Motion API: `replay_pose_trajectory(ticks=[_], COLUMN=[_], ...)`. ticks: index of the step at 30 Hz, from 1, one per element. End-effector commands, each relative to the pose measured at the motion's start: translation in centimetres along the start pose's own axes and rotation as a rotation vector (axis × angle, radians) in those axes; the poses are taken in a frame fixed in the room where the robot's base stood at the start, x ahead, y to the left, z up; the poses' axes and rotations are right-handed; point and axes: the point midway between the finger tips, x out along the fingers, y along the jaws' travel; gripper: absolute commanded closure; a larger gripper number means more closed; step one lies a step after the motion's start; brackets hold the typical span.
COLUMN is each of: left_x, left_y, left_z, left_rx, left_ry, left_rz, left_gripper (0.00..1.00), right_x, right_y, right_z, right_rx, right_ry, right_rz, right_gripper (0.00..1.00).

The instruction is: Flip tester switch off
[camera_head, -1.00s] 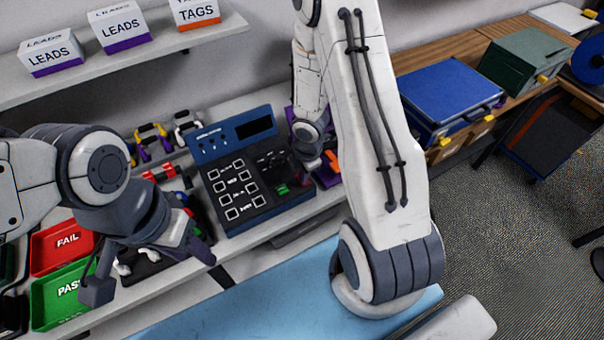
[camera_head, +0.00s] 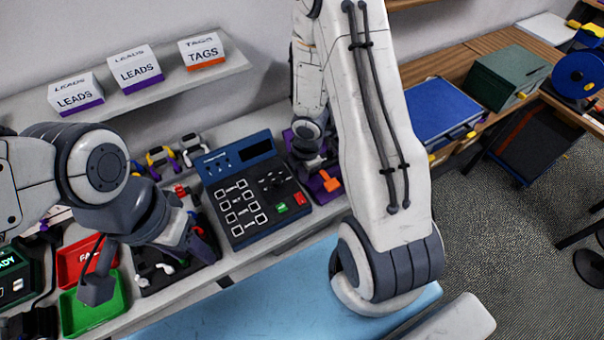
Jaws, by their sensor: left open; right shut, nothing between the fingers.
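The tester (camera_head: 232,205) is a black and blue box with white-framed keys and a dark display (camera_head: 255,150), standing mid-picture on the bench. A green control (camera_head: 282,208) and a red control (camera_head: 299,199) sit at its lower right; I cannot tell the switch's position. My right gripper (camera_head: 312,163) is shut and empty just right of the tester, above a purple holder, apart from the green and red controls. Its fingertips are small and partly hidden by my arm.
A red tray (camera_head: 72,268) and a green tray (camera_head: 78,318) lie at the left. An orange item (camera_head: 330,181) is on the purple holder. A shelf (camera_head: 120,110) with labelled boxes is above.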

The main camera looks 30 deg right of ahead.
Motion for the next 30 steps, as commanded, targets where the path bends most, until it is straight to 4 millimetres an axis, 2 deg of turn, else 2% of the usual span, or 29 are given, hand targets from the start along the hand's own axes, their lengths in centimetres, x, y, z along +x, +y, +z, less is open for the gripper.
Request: replay_pose_trajectory(ticks=[2,12,17,20,23,26,30], left_x=[-0.6,-0.3,1.6,4.3,7.5,10.4,13.7], left_y=[0.0,0.0,-0.1,-0.3,-0.5,-0.8,-1.0], left_z=[0.0,0.0,0.1,0.2,0.4,0.6,0.8], left_rx=[-0.001,-0.001,-0.001,-0.002,-0.003,-0.003,-0.004], left_ry=[0.000,0.000,0.000,0.000,-0.001,-0.001,-0.001], left_rz=[0.000,0.000,0.000,0.000,0.000,0.000,0.000], left_gripper=[0.50,0.50,0.50,0.50,0.50,0.50,0.50], right_x=[-0.6,-0.5,-0.9,-2.0,-3.5,-5.0,-6.3], right_y=[0.0,0.0,0.8,1.2,0.2,-2.6,-8.2], right_z=[0.0,0.0,-1.1,-3.3,-6.8,-10.8,-15.5], right_rx=[0.000,0.003,0.071,0.195,0.372,0.562,0.779], right_ry=[0.000,-0.001,-0.047,-0.096,-0.121,-0.102,-0.041], right_rz=[0.000,0.001,0.022,0.053,0.084,0.086,0.025], right_gripper=[1.00,1.00,1.00,1.00,1.00,1.00,1.00])
